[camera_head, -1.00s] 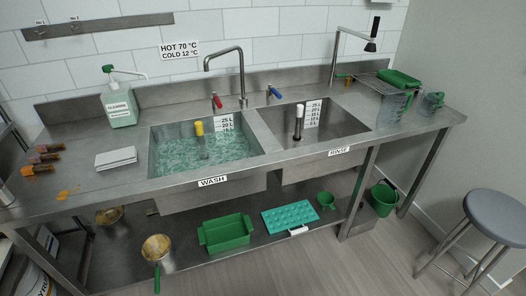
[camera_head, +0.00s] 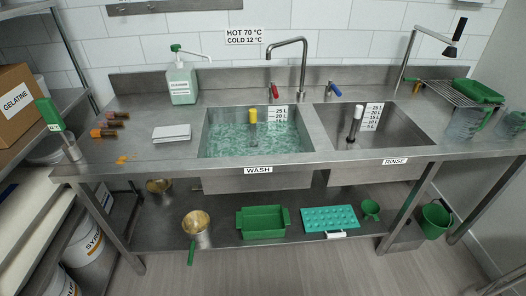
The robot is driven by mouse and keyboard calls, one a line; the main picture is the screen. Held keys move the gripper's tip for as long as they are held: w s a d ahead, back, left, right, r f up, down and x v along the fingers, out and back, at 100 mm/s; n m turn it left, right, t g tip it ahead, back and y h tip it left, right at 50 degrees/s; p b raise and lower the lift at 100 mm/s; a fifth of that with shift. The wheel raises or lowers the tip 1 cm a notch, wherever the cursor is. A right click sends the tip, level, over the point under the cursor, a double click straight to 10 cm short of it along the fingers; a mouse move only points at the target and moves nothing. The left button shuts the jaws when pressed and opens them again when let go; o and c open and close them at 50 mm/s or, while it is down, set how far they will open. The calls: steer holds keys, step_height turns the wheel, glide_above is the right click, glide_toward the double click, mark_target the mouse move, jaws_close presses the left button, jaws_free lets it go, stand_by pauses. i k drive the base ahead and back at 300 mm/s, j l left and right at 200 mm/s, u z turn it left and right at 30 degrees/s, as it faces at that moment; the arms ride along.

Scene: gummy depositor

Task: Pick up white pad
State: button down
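The white pad (camera_head: 172,132) is a flat, pale rectangular stack lying on the steel counter (camera_head: 140,162), just left of the wash sink (camera_head: 206,150). Nothing touches or covers it in this view. My gripper and arm are not in view.
A cleaner pump bottle (camera_head: 182,88) stands behind the pad. Brown-orange items (camera_head: 105,132) and an orange spill (camera_head: 124,159) lie to its left. A holder with a green-handled tool (camera_head: 66,143) stands at the counter's left end. The floor (camera_head: 300,272) in front is clear.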

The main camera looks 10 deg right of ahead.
mark_target(163, 134)
steer(key=u, duration=0.55)
steer(key=i+l+u, duration=0.25)
steer(key=l, duration=0.15)
steer(key=l+u, duration=0.25)
steer(key=i+l+u, duration=0.2)
steer(key=l, duration=0.35)
steer(key=l+u, duration=0.25)
steer(key=l, duration=0.15)
